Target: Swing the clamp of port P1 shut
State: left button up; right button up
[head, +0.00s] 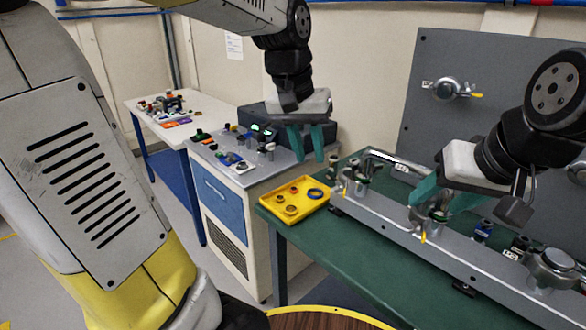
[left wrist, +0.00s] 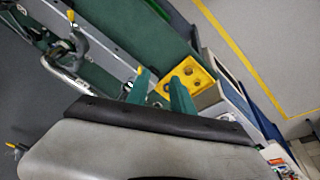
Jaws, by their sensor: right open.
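A port with a metal clamp (head: 437,213) and a yellow tab (head: 423,237) stands on the grey rail (head: 390,228); I cannot read which port is P1. My right gripper (head: 430,208) is open, its teal fingers at this clamp and partly hiding it. I cannot tell whether they touch it or how far the clamp is closed. My left gripper (head: 309,157) is open and empty, raised above the yellow tray's far side. Its two parted fingers also show in the left wrist view (left wrist: 160,77).
The yellow tray (head: 275,208) with rings lies on the green table (head: 292,232). More metal fittings (head: 553,268) stand along the rail at right. A bent pipe (head: 398,160) rises behind it. A grey panel (head: 425,120) bears another clamp (head: 452,90). A cabinet (head: 225,205) stands at left.

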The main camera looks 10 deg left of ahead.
pick_arm(q)
jog(key=s+a+t, duration=0.3)
jog(key=s+a, duration=0.1)
jog(key=s, duration=0.5)
jog(key=shift+s+f+n+h, duration=0.3)
jog(key=shift+f, duration=0.1)
